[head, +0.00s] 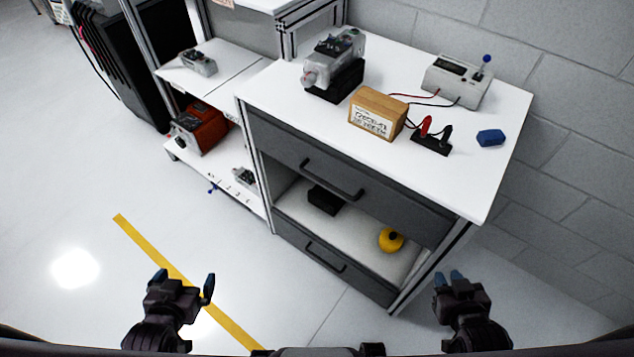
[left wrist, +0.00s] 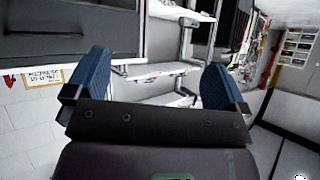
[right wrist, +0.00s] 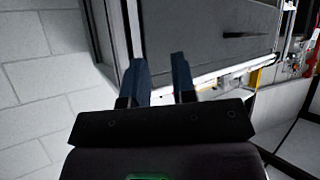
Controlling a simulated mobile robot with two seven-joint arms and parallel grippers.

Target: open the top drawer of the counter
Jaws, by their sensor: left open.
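The counter (head: 480,190) has a white top and a dark grey top drawer (head: 400,205) with a black bar handle (head: 331,181). The top drawer looks shut, flush under the counter top. My left gripper (head: 183,283) is open wide and empty, out in front of the counter to the left. My right gripper (head: 449,280) is open with a narrow gap between its fingers, empty, near the counter's front right corner. Neither gripper touches the handle. The left wrist view shows a dark front with a handle (left wrist: 45,33); the right wrist view shows a grey front (right wrist: 205,30).
Below the top drawer is an open shelf holding a black box (head: 324,199) and a yellow round object (head: 391,240), then a lower drawer (head: 360,280). A cardboard box (head: 377,113), a device (head: 458,80) and a blue block (head: 490,138) stand on top. The floor in front is clear.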

